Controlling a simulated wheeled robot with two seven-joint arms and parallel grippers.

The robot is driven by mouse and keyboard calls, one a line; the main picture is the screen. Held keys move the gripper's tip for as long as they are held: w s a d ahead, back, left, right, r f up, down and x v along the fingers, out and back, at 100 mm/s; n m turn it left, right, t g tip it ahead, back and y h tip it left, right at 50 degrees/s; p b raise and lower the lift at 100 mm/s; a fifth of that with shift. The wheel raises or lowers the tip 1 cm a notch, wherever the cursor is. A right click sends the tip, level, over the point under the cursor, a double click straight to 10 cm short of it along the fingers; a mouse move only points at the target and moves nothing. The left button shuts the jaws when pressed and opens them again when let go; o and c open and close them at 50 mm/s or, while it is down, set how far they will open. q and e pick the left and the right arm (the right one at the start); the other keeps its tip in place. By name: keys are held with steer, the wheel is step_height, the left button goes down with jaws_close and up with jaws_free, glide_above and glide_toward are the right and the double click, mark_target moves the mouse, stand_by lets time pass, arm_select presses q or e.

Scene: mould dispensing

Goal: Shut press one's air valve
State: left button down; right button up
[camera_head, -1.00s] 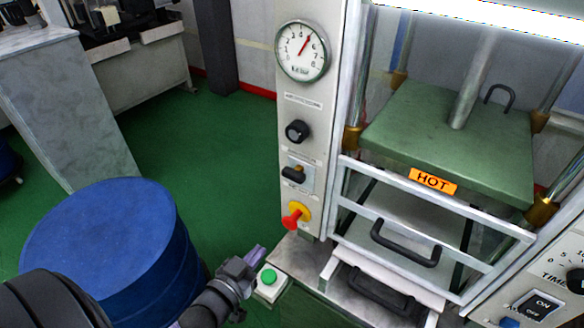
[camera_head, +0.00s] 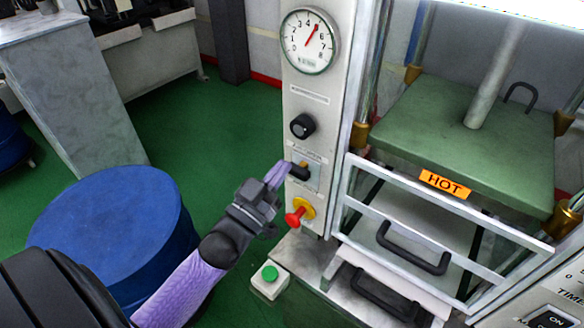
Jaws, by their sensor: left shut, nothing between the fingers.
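The press's control column (camera_head: 318,128) stands at the centre. On it, below a round black knob (camera_head: 302,126), a small valve with a black lever (camera_head: 299,173) and a brass-coloured body sits on a plate. The lever lies roughly sideways, pointing left. My left gripper (camera_head: 279,171) is shut and empty, its purple fingertips right beside the lever's left end; I cannot tell whether they touch it. My right gripper is out of view.
A red button on a yellow base (camera_head: 299,211) is just below the valve. A pressure gauge (camera_head: 309,41) is above. The green press plate (camera_head: 470,140) bears a HOT label.

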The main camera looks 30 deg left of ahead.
mark_target(307, 152)
arm_select(q)
steer(key=w, duration=0.1)
steer(key=w+f, duration=0.1)
steer(key=w, duration=0.1)
steer(key=shift+w+d+f+b, duration=0.15)
steer(key=shift+w+f+b, duration=0.15)
steer(key=shift+w+b, duration=0.1)
steer(key=shift+s+f, duration=0.1)
steer(key=shift+f, duration=0.45)
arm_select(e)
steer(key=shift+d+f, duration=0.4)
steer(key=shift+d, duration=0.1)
arm_select(q)
step_height(307, 152, down, 5)
steer(key=b, duration=0.4)
steer(key=r+p, duration=0.3)
steer(key=r, duration=0.1)
steer(key=shift+w+r+p, duration=0.2)
steer(key=shift+r+p, duration=0.1)
steer(key=shift+p, duration=0.1)
steer(key=v, duration=1)
steer(key=shift+s+b, duration=0.2)
steer(key=shift+b, duration=0.2)
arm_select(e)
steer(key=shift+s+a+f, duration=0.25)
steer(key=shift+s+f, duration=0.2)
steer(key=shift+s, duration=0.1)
